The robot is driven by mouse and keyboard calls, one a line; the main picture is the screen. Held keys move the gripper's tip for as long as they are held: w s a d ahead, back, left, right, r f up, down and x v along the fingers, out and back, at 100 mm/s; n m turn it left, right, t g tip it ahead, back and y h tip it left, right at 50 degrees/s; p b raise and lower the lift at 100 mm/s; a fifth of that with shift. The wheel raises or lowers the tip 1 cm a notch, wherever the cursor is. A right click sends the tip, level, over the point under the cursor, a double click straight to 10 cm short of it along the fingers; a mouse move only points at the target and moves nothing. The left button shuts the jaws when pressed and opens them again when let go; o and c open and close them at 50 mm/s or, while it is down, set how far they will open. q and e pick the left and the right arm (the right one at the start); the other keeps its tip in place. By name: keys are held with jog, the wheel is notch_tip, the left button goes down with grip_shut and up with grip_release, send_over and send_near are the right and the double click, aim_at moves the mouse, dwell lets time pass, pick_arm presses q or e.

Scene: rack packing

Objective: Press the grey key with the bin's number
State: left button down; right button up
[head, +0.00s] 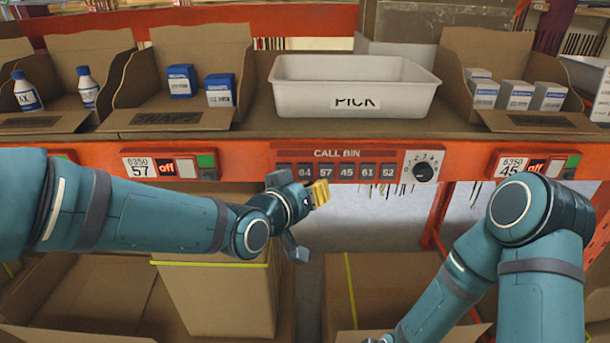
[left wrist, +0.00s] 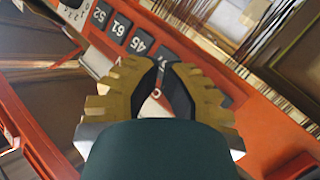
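The orange CALL BIN panel (head: 336,153) on the shelf front has a row of grey keys: 64 (head: 304,171), 57 (head: 325,171), 45 (head: 346,171), 61 (head: 367,171) and 52 (head: 388,171). My left gripper (head: 320,192) has its yellow fingers just below the 64 and 57 keys in the head view. In the left wrist view its fingertips (left wrist: 163,66) come together and partly cover a key beside 45 (left wrist: 141,43). It holds nothing; contact with a key cannot be told. My right gripper is out of view; its arm runs down at the right.
Bin labels read 57 (head: 142,169) and 45 (head: 514,167), each beside a red "off" display. A dial (head: 423,172) sits right of the keys. A white PICK tray (head: 352,73) stands above, between cardboard bins of boxes and bottles. Open cartons (head: 215,300) stand below.

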pick_arm(q)
jog(key=shift+s+b, duration=0.35)
jog(key=shift+s, duration=1.1)
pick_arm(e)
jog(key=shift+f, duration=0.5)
pick_arm(q)
jog(key=s+a+f+n+g+y, duration=0.1)
jog(key=a+f+g+y, duration=0.15)
jog(key=f, duration=1.05)
jog(key=s+a+f+n+g+y, duration=0.15)
jog(key=a+f, duration=0.25)
jog(key=f, duration=0.8)
jog(key=s+a+f+g, duration=0.2)
jog(key=s+f, duration=0.4)
jog(key=f, duration=0.3)
jog(key=s+a+f+n+g+y+b, duration=0.1)
jog(key=s+a+f+g, duration=0.2)
jog(key=s+f, duration=0.3)
notch_tip(320, 180, down, 3)
jog(key=shift+a+f+g+b, duration=0.15)
jog(key=shift+g+b, duration=0.15)
jog(key=shift+g, duration=0.4)
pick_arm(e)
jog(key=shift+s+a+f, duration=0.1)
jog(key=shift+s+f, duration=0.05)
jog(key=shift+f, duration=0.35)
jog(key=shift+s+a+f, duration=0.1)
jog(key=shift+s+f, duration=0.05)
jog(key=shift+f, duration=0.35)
